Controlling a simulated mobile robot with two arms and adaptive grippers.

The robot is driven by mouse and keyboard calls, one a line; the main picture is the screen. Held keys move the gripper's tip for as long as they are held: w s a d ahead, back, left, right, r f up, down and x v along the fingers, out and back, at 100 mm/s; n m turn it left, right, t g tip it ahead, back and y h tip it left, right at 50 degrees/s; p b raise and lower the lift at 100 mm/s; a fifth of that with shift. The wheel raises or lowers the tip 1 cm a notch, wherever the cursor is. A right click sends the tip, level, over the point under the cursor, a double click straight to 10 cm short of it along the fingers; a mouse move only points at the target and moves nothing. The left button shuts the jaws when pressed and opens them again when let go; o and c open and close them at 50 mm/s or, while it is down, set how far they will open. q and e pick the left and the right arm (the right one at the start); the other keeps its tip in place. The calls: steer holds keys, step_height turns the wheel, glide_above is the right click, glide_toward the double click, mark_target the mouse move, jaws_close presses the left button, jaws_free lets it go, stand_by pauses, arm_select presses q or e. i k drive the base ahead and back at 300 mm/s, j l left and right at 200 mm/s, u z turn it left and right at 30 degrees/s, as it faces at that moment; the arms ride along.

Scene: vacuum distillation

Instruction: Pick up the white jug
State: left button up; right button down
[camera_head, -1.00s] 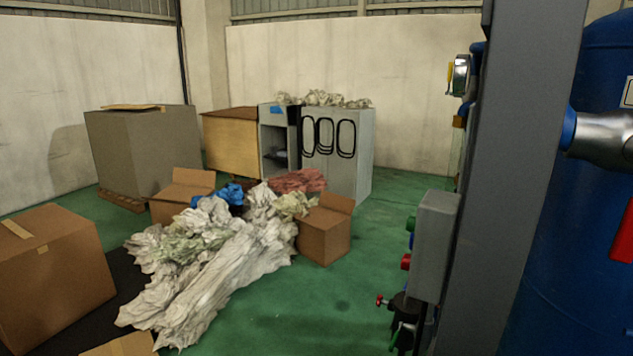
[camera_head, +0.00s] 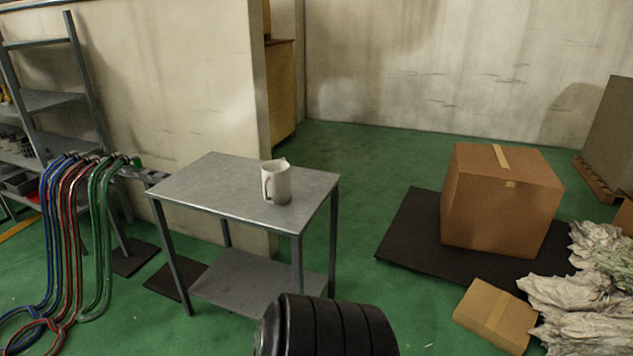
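The white jug (camera_head: 277,183) stands upright on the top of a grey metal side table (camera_head: 220,185), near its front right part. Its handle is on the left side and its spout points to the upper right. Nothing touches the jug. Neither of my grippers shows in this view. A black ribbed rounded part at the bottom centre is in front of the table; I cannot tell for sure what it is.
Hoses (camera_head: 75,225) in blue, red and green hang left of the table. A shelf rack (camera_head: 50,100) stands behind them. A large cardboard box (camera_head: 500,205) sits on a black mat (camera_head: 405,235) at right, with a smaller box (camera_head: 495,315) and crumpled sheeting (camera_head: 585,290). Green floor between table and mat is clear.

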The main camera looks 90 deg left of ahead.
mark_target(276, 174)
steer(key=u, duration=3.05)
steer(key=z, duration=0.35)
steer(key=i+j+z, duration=0.1)
steer(key=z, duration=0.25)
steer(key=j+z, duration=0.2)
steer(key=z, duration=0.15)
steer(key=i+j+z, duration=0.2)
steer(key=j+z, duration=0.15)
steer(key=j, duration=0.5)
steer(key=j+z, duration=0.35)
steer(key=j, duration=0.45)
steer(key=j+z, duration=0.35)
steer(key=j, duration=0.55)
